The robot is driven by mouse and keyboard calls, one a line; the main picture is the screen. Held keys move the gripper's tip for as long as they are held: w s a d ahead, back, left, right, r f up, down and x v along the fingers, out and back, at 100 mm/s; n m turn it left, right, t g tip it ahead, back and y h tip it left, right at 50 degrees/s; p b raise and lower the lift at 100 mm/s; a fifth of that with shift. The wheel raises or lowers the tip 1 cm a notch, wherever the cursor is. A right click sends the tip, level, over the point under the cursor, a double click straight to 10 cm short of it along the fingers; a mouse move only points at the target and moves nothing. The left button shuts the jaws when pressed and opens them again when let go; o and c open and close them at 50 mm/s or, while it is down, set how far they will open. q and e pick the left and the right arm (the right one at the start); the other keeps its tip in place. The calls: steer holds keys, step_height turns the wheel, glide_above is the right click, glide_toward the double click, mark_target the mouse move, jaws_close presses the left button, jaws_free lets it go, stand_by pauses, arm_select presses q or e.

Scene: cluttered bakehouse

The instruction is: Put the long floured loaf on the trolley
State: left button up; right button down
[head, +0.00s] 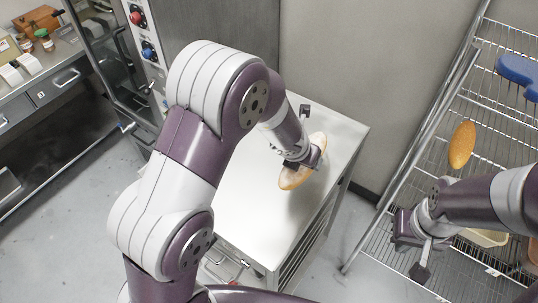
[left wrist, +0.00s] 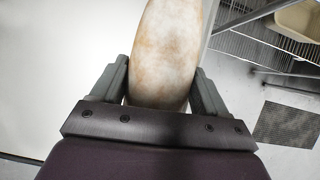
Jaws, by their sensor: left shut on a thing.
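The long floured loaf (head: 292,178) is oval, golden brown and dusted white. My left gripper (head: 308,156) is shut on it over the white-topped cabinet (head: 257,225). In the left wrist view the loaf (left wrist: 166,50) sits between the two grey fingers, its far end cut off by the picture's top edge. I cannot tell whether its underside touches the cabinet top. A tall wire-shelved rack (head: 489,108) stands at the right; I cannot tell whether it or the cabinet is the trolley. My right gripper (head: 408,254) is open and empty in front of the rack.
An orange-brown loaf (head: 461,145) and a blue object (head: 517,70) are on the rack. A pale tub (head: 484,237) is lower down, partly behind my right arm. A steel counter (head: 50,75) holds jars at the left. Much of the cabinet top is bare.

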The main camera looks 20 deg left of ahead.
arm_select(q)
steer(key=s+a+f, duration=0.1)
steer(key=a, duration=0.1)
steer(key=s+a+f+b, duration=0.1)
steer(key=a, duration=0.2)
steer(key=s+a+f, duration=0.1)
steer(key=a, duration=0.1)
steer(key=shift+s+a+f+b, duration=0.25)
steer(key=shift+a+f+b, duration=0.05)
steer(key=shift+b, duration=0.1)
steer(key=shift+w+a+f+b, duration=0.15)
steer(key=shift+w+a+f, duration=0.2)
steer(key=shift+f, duration=0.2)
steer(key=shift+w+a+f+b, duration=0.15)
steer(key=shift+w+a+f, duration=0.15)
steer(key=shift+f, duration=0.2)
step_height(320, 180, down, 3)
steer(key=shift+f+b, duration=0.1)
steer(key=shift+b, duration=0.75)
steer(key=shift+s, duration=0.3)
steer(key=o, duration=0.8)
steer(key=shift+w+f, duration=0.1)
steer(key=shift+w, duration=0.15)
steer(key=shift+s, duration=0.15)
arm_select(e)
steer(key=f, duration=0.1)
steer(key=s+f, duration=0.1)
steer(key=f, duration=0.3)
steer(key=shift+s, duration=0.4)
